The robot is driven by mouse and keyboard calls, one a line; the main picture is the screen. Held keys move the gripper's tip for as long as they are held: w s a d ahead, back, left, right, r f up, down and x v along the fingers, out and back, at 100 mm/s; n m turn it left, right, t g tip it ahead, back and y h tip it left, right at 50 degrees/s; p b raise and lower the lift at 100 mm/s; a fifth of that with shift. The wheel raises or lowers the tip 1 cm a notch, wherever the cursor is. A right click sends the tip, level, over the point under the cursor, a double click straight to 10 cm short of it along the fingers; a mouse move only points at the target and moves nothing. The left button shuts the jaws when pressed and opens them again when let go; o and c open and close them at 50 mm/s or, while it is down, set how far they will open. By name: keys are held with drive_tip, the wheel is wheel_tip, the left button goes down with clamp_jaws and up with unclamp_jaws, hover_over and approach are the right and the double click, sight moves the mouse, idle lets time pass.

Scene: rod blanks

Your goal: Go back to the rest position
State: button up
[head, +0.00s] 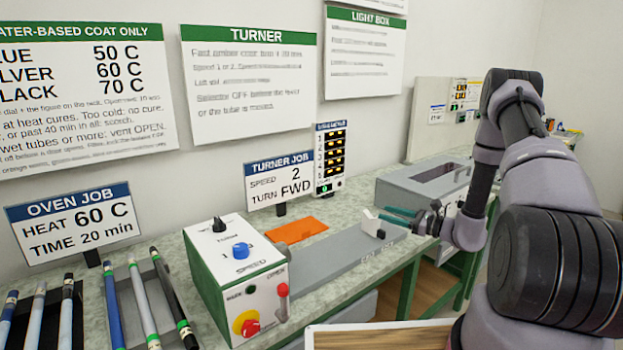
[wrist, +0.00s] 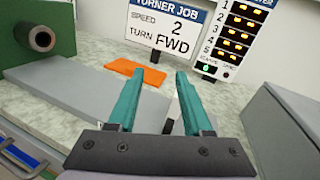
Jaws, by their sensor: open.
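My gripper (head: 402,217) is at the right end of the grey turner bed, with its teal fingers pointing left in the head view. In the wrist view the two teal fingers (wrist: 165,95) stand apart with nothing between them. A white block-like support (head: 369,223) stands on the bed just left of the fingertips; I cannot tell whether they touch it. The turner (head: 238,272) is a green and white box with a blue knob, left of the bed (head: 335,255). My arm reaches in from the right.
An orange sheet (head: 297,229) lies behind the bed. Several rods lie in racks at the lower left, including a blue rod (head: 113,310). A grey box (head: 425,185) stands behind my gripper. The TURNER JOB sign (head: 278,178) and a lit display panel (head: 330,158) stand along the wall.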

drive_tip(key=s+a+r+n+g+h, duration=0.1)
drive_tip(key=s+a+r+n+g, duration=0.25)
drive_tip(key=r, duration=0.35)
drive_tip(key=s+a+r+n+g, duration=0.25)
drive_tip(key=s+r+n, duration=0.25)
drive_tip(key=r, duration=0.3)
drive_tip(key=s+a+r+n+g+h, duration=0.1)
drive_tip(key=s+a+r+n+g, duration=0.25)
drive_tip(key=r, duration=0.35)
drive_tip(key=s+d+r+n+t+h, duration=0.3)
drive_tip(key=s+r+h, duration=0.2)
drive_tip(key=s+r, duration=0.2)
drive_tip(key=s+d+r+n+t+h, duration=0.3)
drive_tip(key=s+r, duration=0.5)
drive_tip(key=s, duration=0.3)
drive_tip(key=shift+s+d+n+h, duration=0.3)
drive_tip(key=shift+d+n+h, duration=0.3)
drive_tip(key=shift+h, duration=0.5)
drive_tip(key=shift+a, duration=0.15)
